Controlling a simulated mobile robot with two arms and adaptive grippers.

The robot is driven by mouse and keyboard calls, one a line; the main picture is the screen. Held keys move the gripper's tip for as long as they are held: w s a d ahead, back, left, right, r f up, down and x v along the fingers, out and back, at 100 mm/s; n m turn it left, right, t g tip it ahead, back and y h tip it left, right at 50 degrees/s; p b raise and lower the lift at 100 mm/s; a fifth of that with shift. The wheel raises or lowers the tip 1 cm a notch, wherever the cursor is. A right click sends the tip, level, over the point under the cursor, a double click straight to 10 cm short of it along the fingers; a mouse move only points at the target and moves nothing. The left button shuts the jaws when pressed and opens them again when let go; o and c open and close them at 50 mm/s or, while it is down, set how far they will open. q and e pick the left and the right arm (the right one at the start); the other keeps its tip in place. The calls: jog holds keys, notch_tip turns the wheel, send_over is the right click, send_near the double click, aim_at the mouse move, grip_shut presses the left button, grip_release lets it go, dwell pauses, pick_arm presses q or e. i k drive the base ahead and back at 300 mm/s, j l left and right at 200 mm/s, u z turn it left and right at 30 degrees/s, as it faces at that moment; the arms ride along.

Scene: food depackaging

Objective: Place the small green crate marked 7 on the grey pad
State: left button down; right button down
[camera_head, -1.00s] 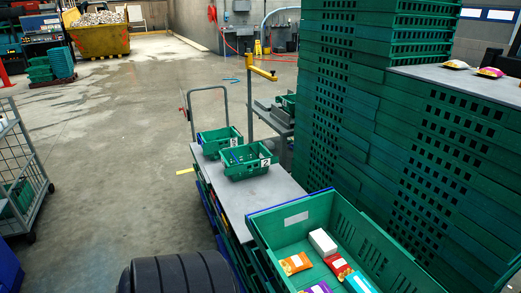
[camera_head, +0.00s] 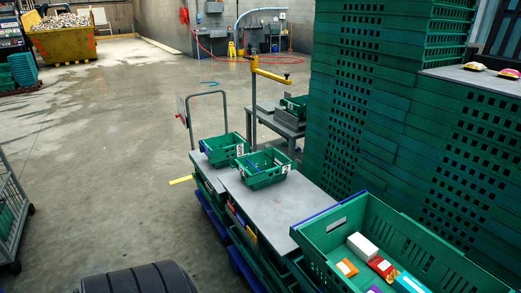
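Two small green crates stand on a grey-topped trolley (camera_head: 292,203). The nearer crate (camera_head: 266,179) has white labels that look like a 2. The crate behind it (camera_head: 219,159) has a label that looks like a 3, too small to be sure. A third small green crate (camera_head: 296,104) stands farther back on a grey stand (camera_head: 290,120); its number cannot be read. I cannot make out a 7 on any crate. I cannot tell which grey surface is the grey pad. Neither of my grippers is in view.
A large green crate (camera_head: 335,222) with several food packets stands at the lower right. Tall stacks of green crates (camera_head: 395,120) block the right. A yellow-armed pole (camera_head: 271,74) rises by the stand. A wire cage (camera_head: 8,215) is at left. The wet floor (camera_head: 110,150) is open.

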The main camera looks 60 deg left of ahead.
aim_at(297, 211)
jog(key=j+u, duration=0.1)
jog(key=j, duration=0.95)
jog(key=i+j+u, duration=0.1)
jog(key=j, duration=0.9)
jog(key=j+u, duration=0.1)
jog(key=j, duration=2.25)
jog(key=i, duration=0.4)
jog(key=l+u, duration=0.05)
